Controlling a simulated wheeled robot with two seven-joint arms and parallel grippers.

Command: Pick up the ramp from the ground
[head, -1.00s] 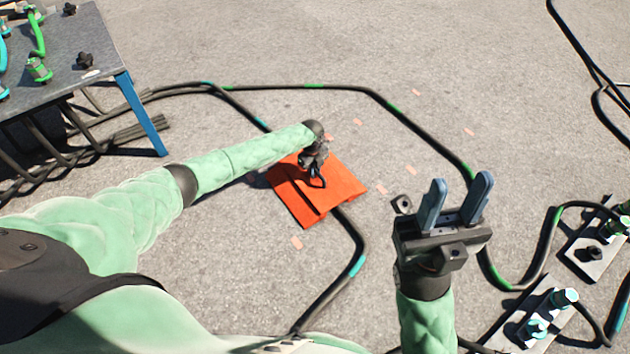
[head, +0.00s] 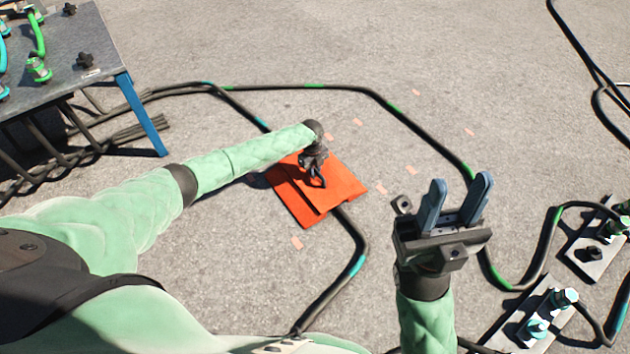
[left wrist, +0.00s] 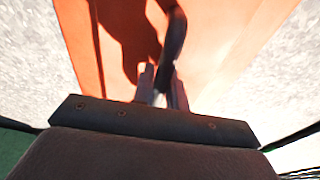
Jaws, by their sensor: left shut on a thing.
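The orange-red ramp (head: 345,186) lies on the ground over a black cable in the head view. My left gripper (head: 318,182) reaches down onto the middle of the ramp. In the left wrist view, my left gripper (left wrist: 162,88) is shut on a dark handle (left wrist: 174,40) that stands up from the ramp (left wrist: 225,35). I cannot tell whether the ramp touches the ground along its whole underside. My right gripper (head: 453,205) is open and empty, fingers pointing up, to the right of the ramp.
The black cable (head: 345,90) with green and cyan bands loops around the ramp. A grey table (head: 60,50) with blue legs stands at the upper left. Plates with connectors (head: 540,325) lie at the lower right. Small pink marks (head: 411,171) dot the open pavement.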

